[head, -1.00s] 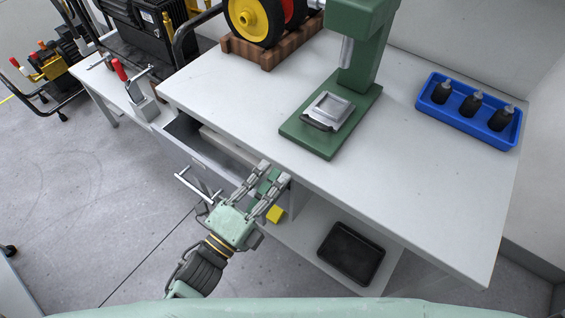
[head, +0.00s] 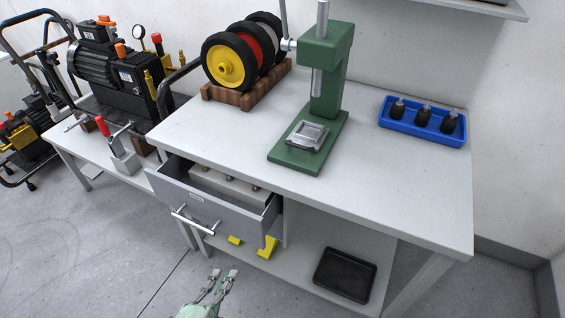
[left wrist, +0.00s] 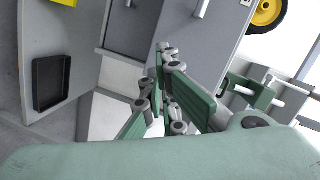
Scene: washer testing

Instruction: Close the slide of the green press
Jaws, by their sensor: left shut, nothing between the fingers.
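The green press (head: 326,75) stands on the white workbench. Its silver slide (head: 308,135) sits on the green base below the ram, toward the front. My left gripper (head: 223,277) is low at the bottom of the head view, in front of the bench and below the open drawer, well apart from the press. Its fingers also show in the left wrist view (left wrist: 165,60), drawn together with nothing between them. My right gripper is not in view.
A grey drawer (head: 210,211) stands open below the bench top (head: 385,190). A blue tray (head: 422,131) with several black bottles is right of the press. Coloured wheels on a wooden rack (head: 231,97) stand left. A black tray (head: 345,275) lies on the lower shelf.

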